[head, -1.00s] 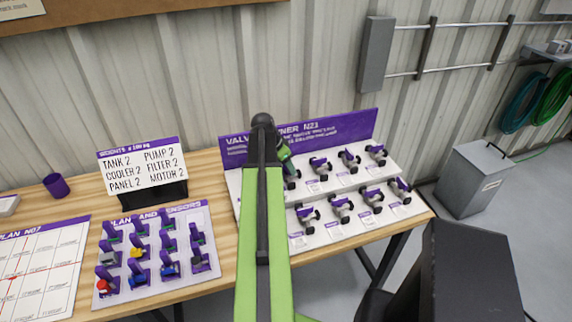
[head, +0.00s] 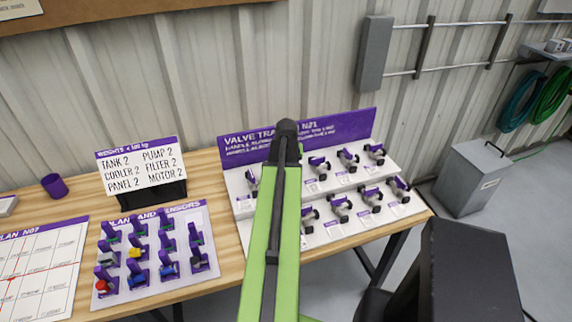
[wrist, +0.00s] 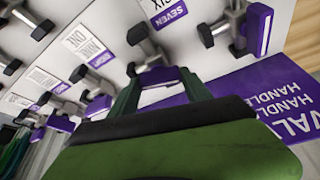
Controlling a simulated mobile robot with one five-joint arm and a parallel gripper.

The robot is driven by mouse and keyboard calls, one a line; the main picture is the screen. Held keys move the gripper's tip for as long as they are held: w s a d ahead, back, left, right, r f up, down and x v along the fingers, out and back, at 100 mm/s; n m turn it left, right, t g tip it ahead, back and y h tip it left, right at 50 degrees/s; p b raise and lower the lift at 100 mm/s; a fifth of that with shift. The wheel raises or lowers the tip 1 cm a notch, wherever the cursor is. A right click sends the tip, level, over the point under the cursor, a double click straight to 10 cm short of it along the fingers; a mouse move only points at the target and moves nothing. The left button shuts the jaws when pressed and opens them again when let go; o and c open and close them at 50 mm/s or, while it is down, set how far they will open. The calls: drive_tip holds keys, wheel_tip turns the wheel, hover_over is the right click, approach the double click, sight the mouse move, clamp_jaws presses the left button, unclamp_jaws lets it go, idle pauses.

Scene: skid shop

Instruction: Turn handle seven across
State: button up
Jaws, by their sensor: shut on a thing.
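In the head view my arm hides the fingers and the held handle.
Other valves stand close on both sides, one with a purple handle (wrist: 258,28) at the right. A sensor board (head: 150,285), a sign (head: 140,168) and a purple cup (head: 55,186) are on the wooden bench (head: 210,190). A grey bin (head: 475,180) stands at the right.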

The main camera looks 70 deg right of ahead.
drive_tip(key=shift+n+t+y, duration=0.3)
drive_tip(key=shift+n+t, duration=0.2)
drive_tip(key=shift+n, duration=1.1)
drive_tip(key=o, duration=1.4)
drive_tip(key=shift+c, duration=0.2)
drive_tip(key=p+v, duration=1.6)
drive_tip(key=v, duration=0.1)
drive_tip(key=shift+s+r, duration=0.15)
drive_tip(key=shift+s, duration=0.1)
